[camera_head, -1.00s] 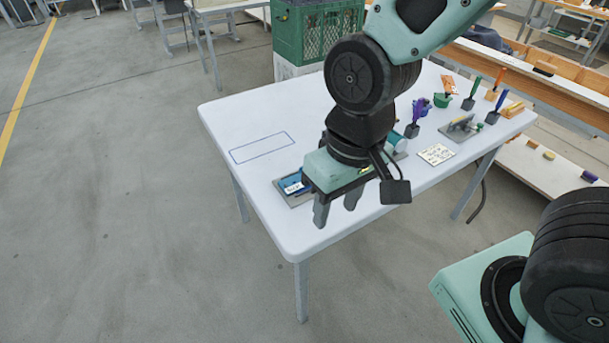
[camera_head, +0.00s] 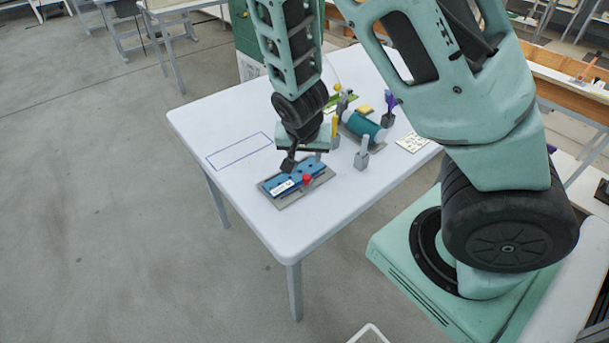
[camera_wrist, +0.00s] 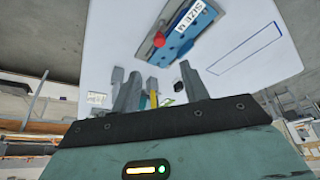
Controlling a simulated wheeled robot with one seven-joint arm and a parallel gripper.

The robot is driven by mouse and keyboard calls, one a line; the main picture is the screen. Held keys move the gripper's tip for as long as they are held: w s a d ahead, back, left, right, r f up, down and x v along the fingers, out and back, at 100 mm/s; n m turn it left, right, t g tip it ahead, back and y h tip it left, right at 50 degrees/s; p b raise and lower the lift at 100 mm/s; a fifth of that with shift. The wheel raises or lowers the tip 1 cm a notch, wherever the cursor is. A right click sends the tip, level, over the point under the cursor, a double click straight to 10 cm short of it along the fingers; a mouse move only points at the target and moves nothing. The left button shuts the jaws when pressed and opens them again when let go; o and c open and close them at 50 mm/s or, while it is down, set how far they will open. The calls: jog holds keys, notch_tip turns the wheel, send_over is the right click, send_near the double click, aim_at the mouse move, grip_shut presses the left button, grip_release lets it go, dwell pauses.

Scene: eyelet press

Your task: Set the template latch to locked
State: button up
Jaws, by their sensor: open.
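The template is a blue plate (camera_head: 285,182) with a white label on a grey base (camera_head: 291,203), near the front left of the white table. A red knob (camera_head: 307,179) sits on it, probably the latch; its setting is too small to read. In the wrist view the blue plate (camera_wrist: 183,40), its "SIZE M" label (camera_wrist: 195,17) and the red knob (camera_wrist: 159,40) lie beyond the fingertips. My gripper (camera_wrist: 161,84) is open and empty, with its fingers apart and not touching the knob. In the head view my wrist hangs just behind the plate and largely hides the fingers.
A grey post on a block (camera_head: 362,157) stands right of the plate. A teal cylinder (camera_head: 362,125), a yellow-handled tool (camera_head: 334,128), a purple tool (camera_head: 388,112) and a white card (camera_head: 411,143) stand or lie farther back. A blue-outlined rectangle (camera_head: 240,151) on the left is empty.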

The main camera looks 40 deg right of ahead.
aim_at(307, 176)
jog(key=p+x, duration=0.1)
jog(key=x, duration=1.2)
jog(key=shift+s, duration=0.15)
grip_shut()
